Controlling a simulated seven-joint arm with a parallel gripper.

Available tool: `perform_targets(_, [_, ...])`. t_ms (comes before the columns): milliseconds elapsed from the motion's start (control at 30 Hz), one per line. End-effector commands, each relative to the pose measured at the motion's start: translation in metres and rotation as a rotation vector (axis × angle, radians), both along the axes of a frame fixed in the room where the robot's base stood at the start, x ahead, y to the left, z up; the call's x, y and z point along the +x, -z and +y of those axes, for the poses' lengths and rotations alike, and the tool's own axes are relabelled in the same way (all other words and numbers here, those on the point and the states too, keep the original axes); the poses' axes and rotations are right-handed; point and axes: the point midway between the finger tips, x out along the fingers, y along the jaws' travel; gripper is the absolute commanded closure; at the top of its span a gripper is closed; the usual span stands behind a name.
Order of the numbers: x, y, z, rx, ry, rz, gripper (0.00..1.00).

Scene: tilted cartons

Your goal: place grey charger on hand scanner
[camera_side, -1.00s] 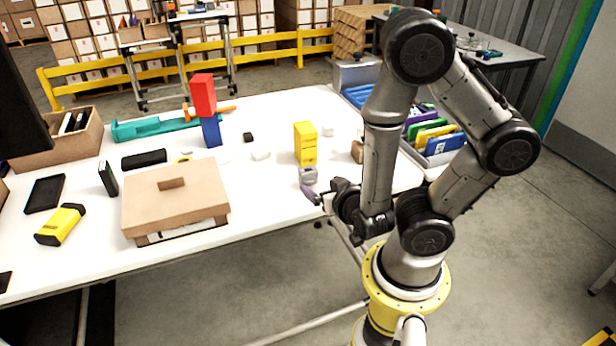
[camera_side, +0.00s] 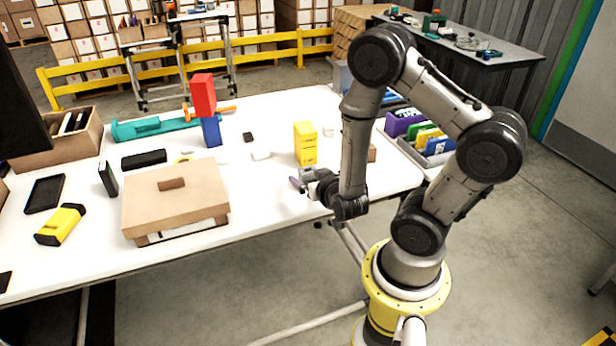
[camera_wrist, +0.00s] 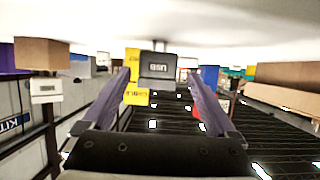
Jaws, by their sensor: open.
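The grey charger (camera_wrist: 158,68) is a small grey box marked USB. In the wrist view it stands ahead of my open gripper (camera_wrist: 162,85), between the lines of the two purple fingers. I cannot tell whether a finger touches it. In the side view my gripper (camera_side: 297,183) is low over the table's front edge, and the charger is largely hidden there. A yellow device with black ends (camera_side: 61,225), which looks like the hand scanner, lies at the table's front left, far from my gripper.
A yellow carton (camera_side: 305,144) stands just behind the charger. A lidded cardboard box (camera_side: 202,198) lies between my gripper and the yellow device. A red block (camera_side: 203,95) stands on a blue block (camera_side: 211,132) farther back. A tray of colored cartons (camera_side: 413,153) is at right.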

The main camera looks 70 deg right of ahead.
Motion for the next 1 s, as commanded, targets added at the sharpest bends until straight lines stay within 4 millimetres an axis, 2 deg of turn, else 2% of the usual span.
perform_targets(267, [0.010,0.007,-0.016,-0.001,0.005,0.001,0.07])
perform_targets(500, [0.030,0.018,-0.036,0.000,0.001,0.000,0.07])
perform_targets(800, [0.033,0.020,-0.039,-0.001,0.000,0.000,0.07])
perform_targets(867, [0.033,0.020,-0.039,-0.001,0.000,-0.001,0.17])
perform_targets(1000, [0.033,0.020,-0.038,-0.001,0.000,-0.001,0.42])
